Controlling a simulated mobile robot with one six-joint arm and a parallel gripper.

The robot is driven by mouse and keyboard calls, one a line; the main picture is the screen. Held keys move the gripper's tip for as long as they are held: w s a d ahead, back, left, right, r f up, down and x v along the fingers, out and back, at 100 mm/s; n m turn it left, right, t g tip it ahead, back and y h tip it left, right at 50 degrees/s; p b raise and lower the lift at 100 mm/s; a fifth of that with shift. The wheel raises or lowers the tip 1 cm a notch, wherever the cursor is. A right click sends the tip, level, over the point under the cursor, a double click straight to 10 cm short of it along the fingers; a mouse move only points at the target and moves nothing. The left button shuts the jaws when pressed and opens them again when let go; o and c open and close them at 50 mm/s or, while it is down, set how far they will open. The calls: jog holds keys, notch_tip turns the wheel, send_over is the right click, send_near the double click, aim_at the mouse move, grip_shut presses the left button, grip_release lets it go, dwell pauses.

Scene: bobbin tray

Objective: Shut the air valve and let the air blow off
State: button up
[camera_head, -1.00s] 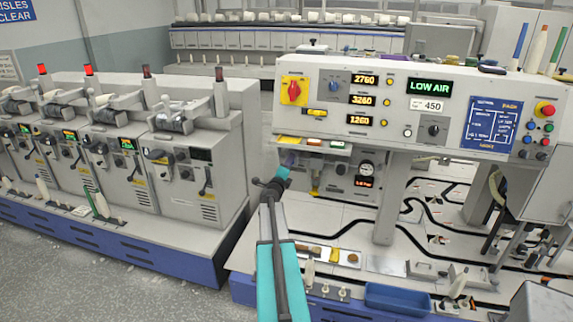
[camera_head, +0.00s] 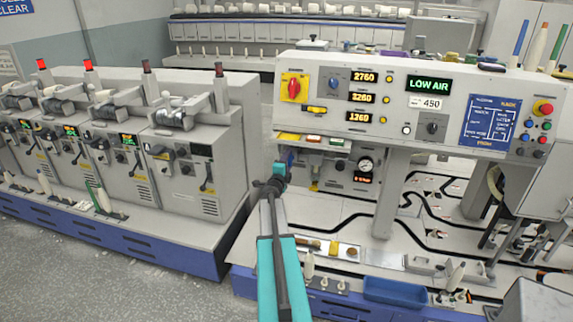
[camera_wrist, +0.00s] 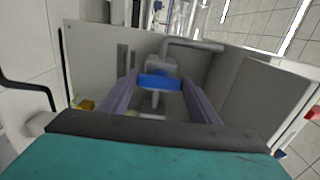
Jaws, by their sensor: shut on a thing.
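The air valve shows in the wrist view as a grey body (camera_wrist: 156,65) with a blue handle (camera_wrist: 160,82), on a light grey panel. My gripper (camera_wrist: 159,86) has its two purple fingers on either side of the blue handle and is shut on it. The handle lies crosswise between the fingers. In the camera_head view my gripper (camera_head: 287,161) is at the left end of the panel under the console, and it largely hides the valve. The round pressure gauge (camera_head: 366,164) is to its right. The green display (camera_head: 429,85) reads LOW AIR.
The grey console (camera_head: 330,128) overhangs the panel just above my gripper. Grey winding units (camera_head: 170,180) stand close on the left. A blue bin (camera_head: 395,292) and small parts lie on the bench in front. The floor (camera_head: 60,280) at the front left is clear.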

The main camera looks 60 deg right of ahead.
jog(key=o, duration=1)
jog(key=shift+s+d, duration=0.25)
jog(key=shift+s, duration=0.15)
jog(key=shift+o, duration=0.2)
jog(key=shift+w+a, duration=0.1)
jog(key=shift+w, duration=0.05)
jog(key=shift+a, duration=0.15)
jog(key=shift+b+v, duration=0.55)
jog(key=shift+v, duration=1.25)
jog(key=b, duration=0.2)
send_near(289, 160)
jog(key=v, duration=0.5)
